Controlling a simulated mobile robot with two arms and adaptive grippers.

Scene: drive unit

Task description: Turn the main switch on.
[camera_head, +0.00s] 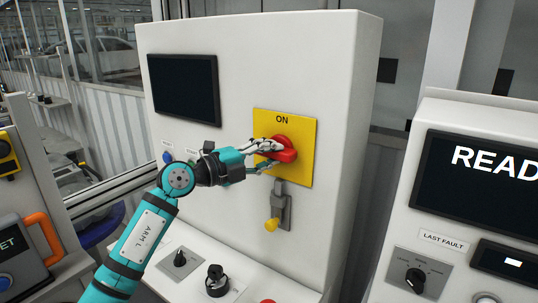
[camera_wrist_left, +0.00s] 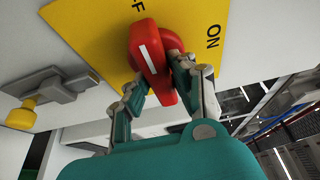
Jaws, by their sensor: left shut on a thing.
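The main switch is a red rotary handle (camera_head: 287,148) on a yellow plate (camera_head: 305,167) marked ON at its top, on the front of a white cabinet. In the left wrist view the red handle (camera_wrist_left: 144,45) has a white stripe. ON is printed to its right there, and part of another label shows at the top edge. The stripe does not point straight at ON. My left gripper (camera_head: 272,152) is shut on the handle, with a finger on each side of it in the left wrist view (camera_wrist_left: 158,88). My right gripper is in neither view.
Below the plate is a grey latch (camera_head: 284,202) with a yellow knob (camera_head: 271,225). A dark screen (camera_head: 184,88) is at the upper left of the cabinet. A sloped panel below carries black knobs (camera_head: 217,280). Another console with a screen (camera_head: 480,185) stands at right.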

